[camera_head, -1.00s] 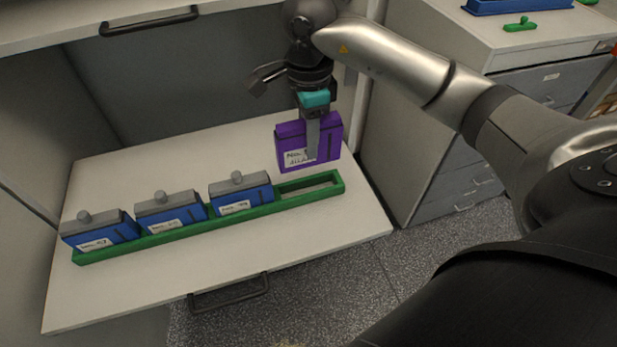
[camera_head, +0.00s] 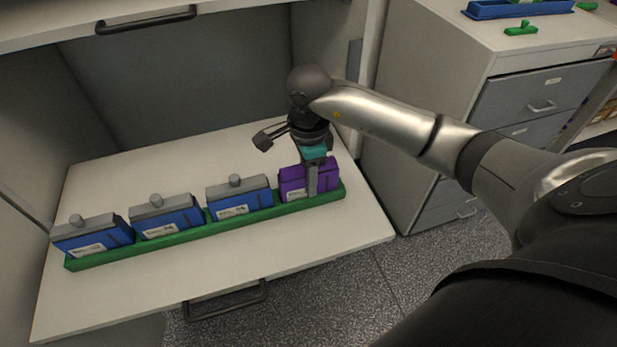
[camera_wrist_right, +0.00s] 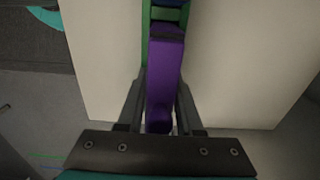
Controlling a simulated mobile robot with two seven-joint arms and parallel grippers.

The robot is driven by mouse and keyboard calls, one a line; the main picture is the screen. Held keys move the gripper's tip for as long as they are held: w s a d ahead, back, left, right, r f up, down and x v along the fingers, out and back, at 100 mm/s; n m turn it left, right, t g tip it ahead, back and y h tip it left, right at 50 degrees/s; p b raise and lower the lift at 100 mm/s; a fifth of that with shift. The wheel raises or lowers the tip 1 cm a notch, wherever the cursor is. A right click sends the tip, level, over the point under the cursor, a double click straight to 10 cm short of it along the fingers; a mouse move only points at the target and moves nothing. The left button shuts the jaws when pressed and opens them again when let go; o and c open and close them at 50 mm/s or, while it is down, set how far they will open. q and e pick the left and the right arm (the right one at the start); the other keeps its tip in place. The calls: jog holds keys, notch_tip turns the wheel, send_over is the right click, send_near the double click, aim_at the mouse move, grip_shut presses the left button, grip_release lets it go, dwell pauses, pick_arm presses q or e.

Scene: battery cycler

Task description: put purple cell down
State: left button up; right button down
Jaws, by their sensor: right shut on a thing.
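The purple cell (camera_head: 295,184) stands upright in the right-end slot of the green rack (camera_head: 160,247) in the head view. My right gripper (camera_head: 312,185) is shut on the purple cell from above, with one finger across its front face. In the right wrist view the purple cell (camera_wrist_right: 165,75) lies between both fingers, in line with the green rack (camera_wrist_right: 145,50). The cell's lower edge is inside the rack, but whether it rests on the slot floor is hidden. My left gripper is not in view.
Three blue cells with grey tops, such as the nearest one (camera_head: 240,200), fill the other rack slots to the left. The rack sits on a pale drop-down shelf (camera_head: 240,260) inside a cabinet. A grey drawer cabinet (camera_head: 530,100) stands to the right.

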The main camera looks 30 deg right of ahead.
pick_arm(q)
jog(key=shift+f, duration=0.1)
pick_arm(e)
jog(key=c, duration=0.9)
grip_release()
jog(key=shift+f, duration=0.1)
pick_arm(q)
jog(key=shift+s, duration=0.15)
pick_arm(e)
jog(key=o, duration=0.3)
jog(key=shift+o, duration=0.2)
jog(key=shift+r, duration=0.4)
notch_tip(320, 180, up, 11)
jog(key=shift+f+p, duration=0.15)
jog(key=shift+p, duration=1)
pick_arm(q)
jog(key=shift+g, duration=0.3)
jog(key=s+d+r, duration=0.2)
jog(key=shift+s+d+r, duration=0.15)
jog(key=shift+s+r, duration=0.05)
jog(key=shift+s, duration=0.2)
pick_arm(e)
jog(key=shift+r, duration=0.45)
